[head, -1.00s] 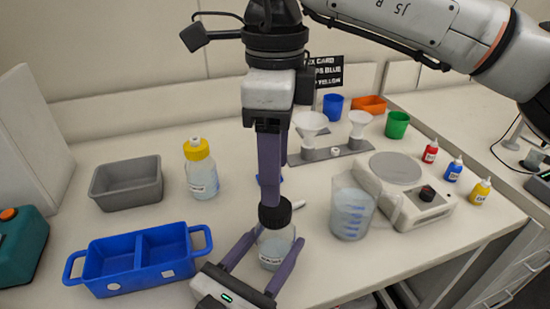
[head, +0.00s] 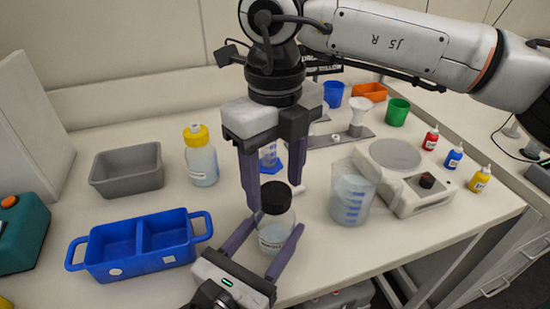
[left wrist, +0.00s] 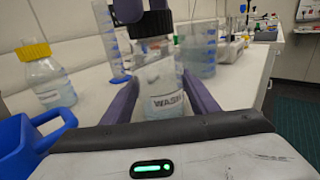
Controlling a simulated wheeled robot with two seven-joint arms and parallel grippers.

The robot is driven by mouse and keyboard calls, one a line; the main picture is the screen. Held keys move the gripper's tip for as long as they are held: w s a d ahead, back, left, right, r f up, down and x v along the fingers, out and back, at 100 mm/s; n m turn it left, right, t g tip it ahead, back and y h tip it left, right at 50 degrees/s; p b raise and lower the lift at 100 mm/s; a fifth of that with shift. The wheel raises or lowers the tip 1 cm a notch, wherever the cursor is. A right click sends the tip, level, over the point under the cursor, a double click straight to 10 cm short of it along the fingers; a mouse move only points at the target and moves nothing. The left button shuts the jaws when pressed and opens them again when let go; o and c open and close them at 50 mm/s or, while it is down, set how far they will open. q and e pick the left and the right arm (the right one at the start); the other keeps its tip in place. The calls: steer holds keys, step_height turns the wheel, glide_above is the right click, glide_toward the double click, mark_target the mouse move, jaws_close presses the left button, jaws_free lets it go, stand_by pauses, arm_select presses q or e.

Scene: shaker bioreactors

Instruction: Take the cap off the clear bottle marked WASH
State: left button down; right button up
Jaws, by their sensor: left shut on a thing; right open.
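The clear bottle (head: 272,236) stands upright with its black cap (head: 275,197) on. In the left wrist view its label reads WASH (left wrist: 167,103), and the black cap (left wrist: 150,24) shows at the top. My left gripper (head: 268,245) is shut on the bottle's body, one finger on each side. My right gripper (head: 275,196) points down from above, open, with its fingers apart on either side of the cap's top. One finger reaches the cap's left edge in the picture; I cannot tell whether it touches.
A yellow-capped bottle (head: 201,160), a grey bin (head: 126,185) and a blue two-part tray (head: 113,270) stand to the left. A beaker (head: 350,200) and a scale (head: 420,200) stand close on the right. A blue-based cylinder (head: 270,160) is behind.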

steer(key=shift+f, duration=0.75)
steer(key=c, duration=1.1)
steer(key=n, duration=0.9)
steer(key=shift+n, duration=0.3)
steer(key=shift+r, duration=0.25)
steer(key=shift+r, duration=0.9)
